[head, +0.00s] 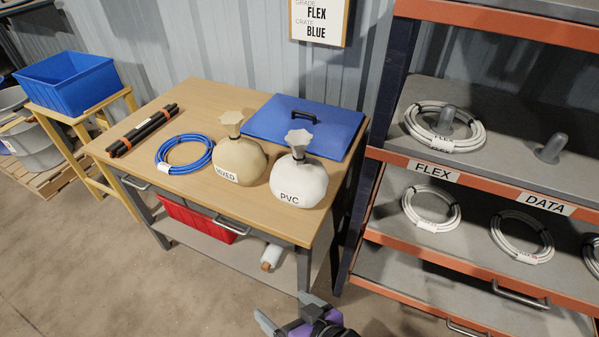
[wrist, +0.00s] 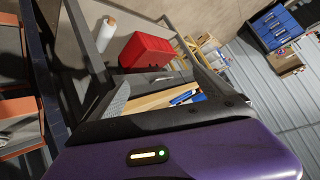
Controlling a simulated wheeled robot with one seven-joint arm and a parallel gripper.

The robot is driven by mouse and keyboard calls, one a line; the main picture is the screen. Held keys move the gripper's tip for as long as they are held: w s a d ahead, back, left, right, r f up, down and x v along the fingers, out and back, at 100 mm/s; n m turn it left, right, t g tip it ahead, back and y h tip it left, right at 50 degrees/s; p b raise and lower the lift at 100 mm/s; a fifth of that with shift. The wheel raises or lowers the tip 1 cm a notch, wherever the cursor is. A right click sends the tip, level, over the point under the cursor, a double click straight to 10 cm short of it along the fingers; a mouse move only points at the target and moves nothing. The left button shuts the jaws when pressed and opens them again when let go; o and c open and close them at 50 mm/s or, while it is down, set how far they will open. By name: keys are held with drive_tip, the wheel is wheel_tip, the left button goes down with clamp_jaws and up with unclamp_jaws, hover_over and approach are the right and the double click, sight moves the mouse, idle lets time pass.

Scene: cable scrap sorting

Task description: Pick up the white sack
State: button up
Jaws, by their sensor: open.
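The white sack (head: 298,180), marked PVC and tied at a grey neck, stands on the wooden table (head: 150,178) near its right end. A tan sack (head: 240,163), marked MIXED, stands close to its left. My gripper (head: 284,312) is at the bottom of the head view, in front of the table and below its top. It is open, with nothing seen between its fingers.
A blue lid (head: 322,118) lies behind the sacks. A blue cable coil (head: 185,153) and dark rods (head: 142,130) lie to the left. A red bin (head: 200,219) and a white roll (head: 271,257) are under the tabletop. The shelf rack (head: 385,225) with cable coils stands close on the right.

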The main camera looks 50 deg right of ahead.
drive_tip(key=w+d+r+m+g+p, duration=0.1)
drive_tip(key=w+d+r+g+p, duration=0.15)
drive_tip(key=w, duration=0.75)
drive_tip(key=m+g+h+p, duration=0.3)
drive_tip(key=m+g+p, duration=0.1)
drive_tip(key=g, duration=0.2)
approach(299, 152)
drive_tip(key=x, duration=0.5)
drive_tip(key=shift+w+a, duration=0.1)
drive_tip(key=shift+w, duration=0.1)
drive_tip(key=shift+d+p+x, duration=0.2)
drive_tip(key=shift+p+x, duration=0.55)
drive_tip(key=shift+x, duration=3.05)
drive_tip(key=shift+s+a+f, duration=0.1)
clamp_jaws()
